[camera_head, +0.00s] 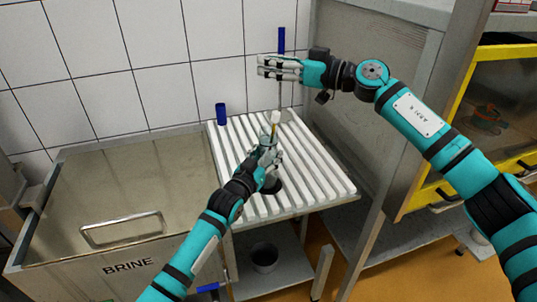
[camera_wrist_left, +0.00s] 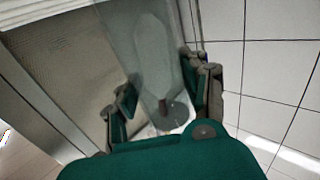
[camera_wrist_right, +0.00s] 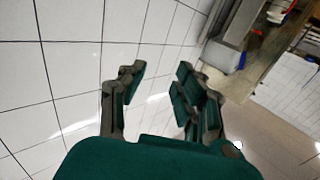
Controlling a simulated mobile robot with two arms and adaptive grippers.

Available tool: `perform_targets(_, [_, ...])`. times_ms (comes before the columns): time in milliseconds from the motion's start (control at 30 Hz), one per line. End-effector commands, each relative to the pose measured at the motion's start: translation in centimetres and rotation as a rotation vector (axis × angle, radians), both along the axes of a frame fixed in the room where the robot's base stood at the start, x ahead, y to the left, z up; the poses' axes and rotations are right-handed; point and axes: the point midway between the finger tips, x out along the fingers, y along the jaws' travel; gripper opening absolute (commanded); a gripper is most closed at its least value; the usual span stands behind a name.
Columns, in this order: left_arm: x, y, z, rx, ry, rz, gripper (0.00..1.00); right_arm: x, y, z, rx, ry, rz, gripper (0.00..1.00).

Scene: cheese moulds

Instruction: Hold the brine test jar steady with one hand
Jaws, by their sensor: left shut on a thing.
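The brine test jar, a tall clear cylinder on a dark round foot (camera_head: 271,186), stands on the white slatted rack. A slim piece with a white top (camera_head: 275,117) shows at its upper end. My left gripper (camera_head: 267,158) is shut on the jar's body. In the left wrist view the clear jar (camera_wrist_left: 155,50) passes between the fingers, with its foot beyond. My right gripper (camera_head: 268,67) is higher up, near the wall and above the rack. Its fingers stand apart in the right wrist view (camera_wrist_right: 155,85), with nothing visible between them.
The slatted rack (camera_head: 237,178) adjoins a steel vat marked BRINE (camera_head: 75,200). A blue cylinder (camera_head: 221,113) stands at the rack's back left. A blue-handled rod (camera_head: 282,40) rises behind my right gripper. A dark bucket (camera_head: 264,257) sits below. A yellow-framed cabinet (camera_head: 454,100) is at right.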

Motion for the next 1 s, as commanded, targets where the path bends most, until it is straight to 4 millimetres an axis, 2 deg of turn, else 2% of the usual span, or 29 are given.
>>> perform_targets(267, [0.0,0.0,-0.1,0.002,0.001,0.000,0.00,-0.3,-0.8,0.0,-0.001,0.000,-0.002,0.33])
perform_targets(700, [0.0,0.0,-0.1,0.002,0.001,0.000,0.00,-4.2,-8.5,-0.2,-0.001,0.002,-0.003,0.33])
perform_targets(833, [0.0,0.0,-0.1,0.002,0.001,0.000,0.00,-5.0,-10.0,-0.1,-0.001,0.000,-0.002,0.33])
perform_targets(1000, [0.0,0.0,-0.1,0.002,0.001,0.000,0.00,-5.4,-10.7,-0.1,0.000,0.000,0.000,0.33])
